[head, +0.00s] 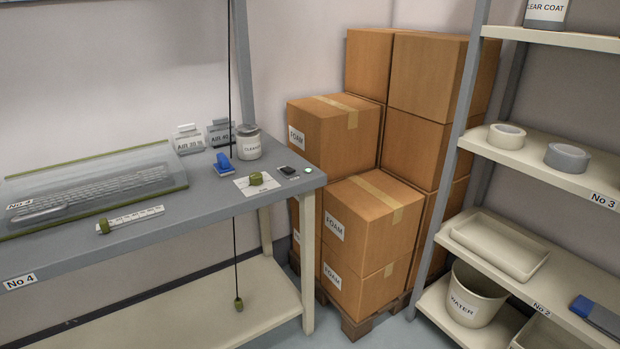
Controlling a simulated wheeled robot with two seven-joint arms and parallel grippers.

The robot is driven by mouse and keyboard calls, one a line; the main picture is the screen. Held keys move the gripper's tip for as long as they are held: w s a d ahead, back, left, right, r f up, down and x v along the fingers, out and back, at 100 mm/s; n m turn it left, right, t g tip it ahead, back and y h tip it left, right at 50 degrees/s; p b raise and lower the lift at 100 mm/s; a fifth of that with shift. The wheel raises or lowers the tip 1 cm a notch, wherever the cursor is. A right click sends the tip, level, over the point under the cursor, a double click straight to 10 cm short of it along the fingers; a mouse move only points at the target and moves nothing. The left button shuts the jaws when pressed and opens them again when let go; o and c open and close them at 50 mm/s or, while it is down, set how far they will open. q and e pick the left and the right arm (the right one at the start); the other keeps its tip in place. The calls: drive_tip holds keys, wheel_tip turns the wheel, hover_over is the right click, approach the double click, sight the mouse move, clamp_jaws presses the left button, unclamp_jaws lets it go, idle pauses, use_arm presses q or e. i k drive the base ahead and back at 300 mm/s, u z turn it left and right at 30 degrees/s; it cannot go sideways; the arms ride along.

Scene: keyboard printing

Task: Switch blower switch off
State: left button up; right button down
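No part is labelled as the blower switch, so I cannot tell which it is. At the right end of the grey table (200,222) are a small black block (287,171) and a small round pale-green button (308,170) that looks lit. A green knob (256,179) sits on a white plate left of them. A thin black cord hangs in front of the table with a green pull knob (239,304) at its low end. A white scale strip (135,218) with a green slider lies near the front edge. Neither of my grippers is in view.
A keyboard (95,189) lies under a clear cover on the table. A blue item (223,164), a white jar (248,143) and AIR-labelled holders (188,140) stand behind. FOAM boxes (370,232) are stacked right of the table; shelves (555,165) stand at far right.

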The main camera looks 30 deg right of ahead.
sight(288, 169)
drive_tip(key=z, duration=0.25)
drive_tip(key=i, duration=1.1)
drive_tip(key=z, duration=0.4)
